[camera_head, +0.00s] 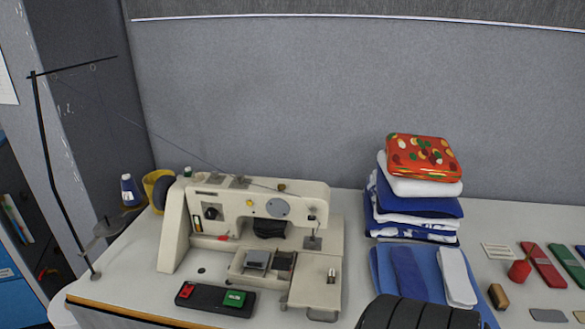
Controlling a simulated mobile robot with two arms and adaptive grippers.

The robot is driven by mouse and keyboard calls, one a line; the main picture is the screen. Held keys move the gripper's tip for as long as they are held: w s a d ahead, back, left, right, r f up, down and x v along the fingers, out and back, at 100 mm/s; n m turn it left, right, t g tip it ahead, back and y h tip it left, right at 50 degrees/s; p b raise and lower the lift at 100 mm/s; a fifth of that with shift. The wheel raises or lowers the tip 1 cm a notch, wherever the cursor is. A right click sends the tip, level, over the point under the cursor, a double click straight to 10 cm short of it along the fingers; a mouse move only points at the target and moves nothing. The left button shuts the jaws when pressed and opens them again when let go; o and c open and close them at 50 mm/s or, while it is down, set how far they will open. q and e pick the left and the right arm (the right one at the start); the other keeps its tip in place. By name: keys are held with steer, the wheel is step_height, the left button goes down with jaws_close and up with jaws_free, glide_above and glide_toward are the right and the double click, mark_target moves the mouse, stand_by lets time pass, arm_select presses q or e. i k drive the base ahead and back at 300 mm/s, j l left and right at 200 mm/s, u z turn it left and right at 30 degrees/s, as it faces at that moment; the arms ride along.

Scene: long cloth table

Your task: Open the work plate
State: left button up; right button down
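A cream sewing machine (230,203) stands on the left part of the white table. Its low front bed carries a small grey plate (257,260) with a dark piece (281,262) beside it. To the right, under the needle end, lies a flat cream plate (315,280) with a small upright metal part on it. I cannot tell which of these is the work plate or whether it is open.
A black switch box (213,299) with red and green buttons lies in front of the machine. A thread stand (48,165) rises at the left. Folded cloths (415,205) with a red patterned bundle (423,157) on top stand right of it. Small tools lie far right.

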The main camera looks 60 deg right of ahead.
mark_target(310, 289)
steer(key=z, duration=2)
